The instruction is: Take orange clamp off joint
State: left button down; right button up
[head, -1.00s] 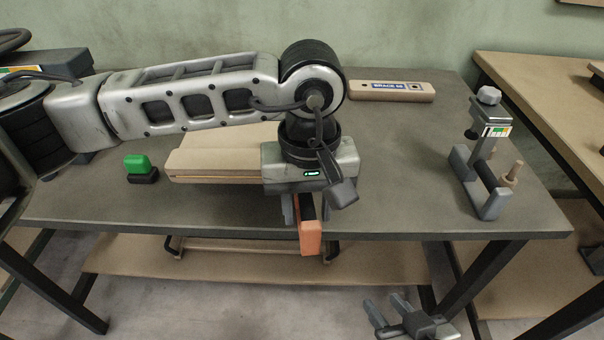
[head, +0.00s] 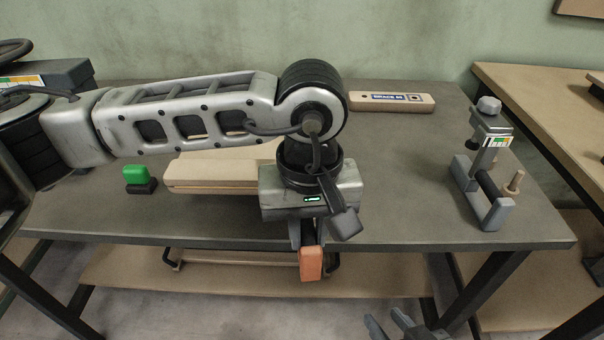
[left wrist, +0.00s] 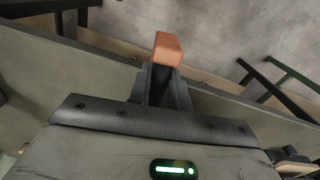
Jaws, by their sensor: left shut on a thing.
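My left gripper (head: 308,246) is shut on the orange clamp (head: 311,264) at the table's front edge. The clamp's orange end sticks out below the fingers, and it also shows in the left wrist view (left wrist: 168,48) between the dark fingers (left wrist: 163,85). The rest of the clamp is hidden by my gripper. The stacked pale boards (head: 215,175) lie on the table left of and behind the gripper. Their right end is hidden behind my arm, so I cannot tell whether the clamp touches them. My right gripper (head: 391,324) is open and empty at the bottom, partly cut off.
A green-topped block (head: 138,178) stands left of the boards. A labelled wooden brace (head: 391,101) lies at the back. A metal clamp fixture (head: 487,170) stands on the right. The tabletop (head: 415,180) between them is clear. A shelf (head: 220,278) runs below.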

pick_arm(q)
jog(key=s+b, duration=0.1)
jog(key=s, duration=0.5)
jog(key=shift+s, duration=0.25)
dwell(0.7)
